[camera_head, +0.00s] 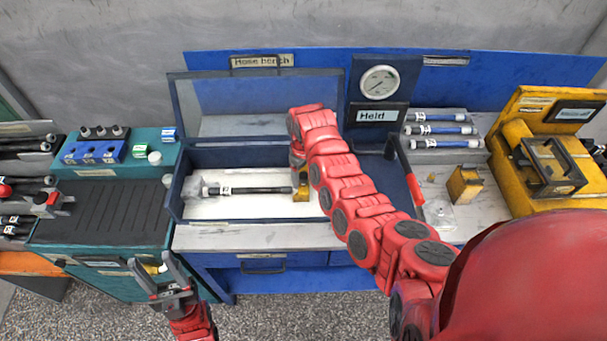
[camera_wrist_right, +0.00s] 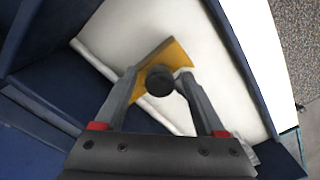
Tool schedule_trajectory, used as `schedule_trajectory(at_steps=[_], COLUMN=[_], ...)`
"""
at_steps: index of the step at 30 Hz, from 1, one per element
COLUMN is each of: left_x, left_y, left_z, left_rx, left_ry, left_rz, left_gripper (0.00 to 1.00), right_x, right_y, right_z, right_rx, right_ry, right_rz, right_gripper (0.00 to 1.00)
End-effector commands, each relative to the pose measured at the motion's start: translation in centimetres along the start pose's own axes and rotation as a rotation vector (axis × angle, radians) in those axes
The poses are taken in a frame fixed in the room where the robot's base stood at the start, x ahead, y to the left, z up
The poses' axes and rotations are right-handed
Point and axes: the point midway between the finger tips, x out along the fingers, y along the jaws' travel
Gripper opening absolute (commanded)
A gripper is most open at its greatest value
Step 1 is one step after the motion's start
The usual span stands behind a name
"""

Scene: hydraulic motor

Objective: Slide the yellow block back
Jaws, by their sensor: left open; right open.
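A yellow block (camera_head: 301,193) sits on the white floor of the blue bench tray, at the right end of a black hose (camera_head: 245,190). In the right wrist view the yellow block (camera_wrist_right: 172,54) shows beyond a round black end (camera_wrist_right: 160,80). My right gripper (camera_wrist_right: 158,76) is open, its fingers on either side of that black end and close to the block; I cannot tell whether they touch. In the head view my right arm partly hides the block. My left gripper (camera_head: 152,262) is open and empty, low in front of the teal cabinet.
The blue tray's front wall (camera_head: 250,222) and raised lid (camera_head: 265,100) surround the work area. A pressure gauge (camera_head: 380,83) stands behind. Another yellow block (camera_head: 464,185) and several hoses (camera_head: 438,130) lie on the right bench, beside a yellow machine (camera_head: 550,150).

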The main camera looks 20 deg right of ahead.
Motion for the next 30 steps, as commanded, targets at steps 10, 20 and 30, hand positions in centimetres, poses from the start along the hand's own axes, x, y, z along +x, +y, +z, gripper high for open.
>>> schedule_trajectory(at_steps=[10,20,30], left_x=[-0.02,-0.02,-0.02], left_y=[0.00,0.00,0.00], left_z=[0.00,0.01,0.00], left_rx=[0.000,0.000,0.000], left_ry=[0.000,0.000,0.000], left_rz=[0.000,0.000,0.000], left_gripper=[0.50,0.50,0.50], right_x=[-0.02,-0.03,-0.04], right_y=[0.00,0.00,0.00], right_z=[-0.01,-0.02,-0.02], right_rx=[0.000,0.000,0.000], right_ry=[0.000,0.001,0.001], right_rz=[0.000,0.000,0.000], right_gripper=[0.38,0.00,0.00])
